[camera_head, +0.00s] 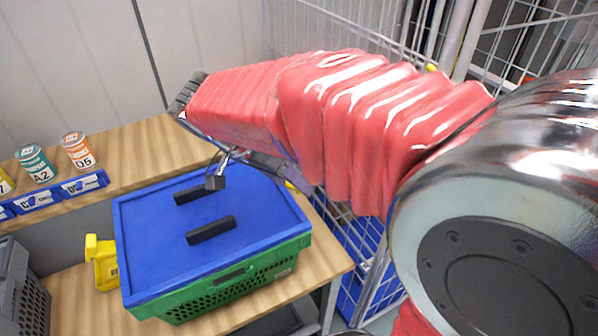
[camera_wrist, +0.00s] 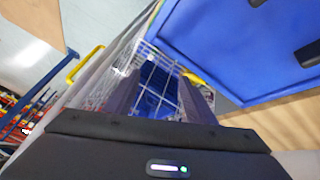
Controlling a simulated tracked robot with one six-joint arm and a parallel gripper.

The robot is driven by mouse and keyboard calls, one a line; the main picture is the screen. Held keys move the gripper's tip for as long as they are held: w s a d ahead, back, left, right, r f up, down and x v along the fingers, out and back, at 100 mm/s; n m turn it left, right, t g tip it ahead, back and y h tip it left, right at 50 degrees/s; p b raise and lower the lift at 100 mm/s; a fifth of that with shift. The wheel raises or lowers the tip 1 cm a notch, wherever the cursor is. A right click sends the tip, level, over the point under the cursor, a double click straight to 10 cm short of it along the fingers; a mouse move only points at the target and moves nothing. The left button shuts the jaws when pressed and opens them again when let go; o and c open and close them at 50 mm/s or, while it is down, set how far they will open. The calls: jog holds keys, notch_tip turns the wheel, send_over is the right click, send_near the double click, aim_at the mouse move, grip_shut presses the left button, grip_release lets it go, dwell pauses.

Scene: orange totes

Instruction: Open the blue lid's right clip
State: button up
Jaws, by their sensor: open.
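The blue lid (camera_head: 160,240) with black handles lies on a green crate (camera_head: 215,291) on the wooden bench. The left yellow clip (camera_head: 103,264) sticks outward from the lid's side. The right yellow clip (camera_head: 292,187) is mostly hidden behind my red-sleeved arm; only a small piece shows. In the wrist view the clip (camera_wrist: 198,77) shows at the edge of the blue lid (camera_wrist: 235,45), close beside the right finger. My gripper (camera_wrist: 158,92) is open, its fingers pointing past the lid's edge, with nothing seen between them. Contact with the clip cannot be told.
A wire cage trolley (camera_head: 345,240) holding blue crates stands right of the bench. Labelled cans (camera_head: 78,150) and small blue bins (camera_head: 84,184) line the back shelf. A grey crate (camera_head: 20,285) stands at the left. A yellow bar (camera_wrist: 85,65) is at the left in the wrist view.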

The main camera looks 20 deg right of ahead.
jog(key=s+d+n+t+y, duration=0.3)
jog(key=s+n+y, duration=0.3)
jog(key=s+n, duration=0.4)
jog(key=shift+s+r+t, duration=0.35)
jog(key=shift+s+t, duration=0.35)
jog(key=shift+s, duration=1)
jog(key=shift+c, duration=0.6)
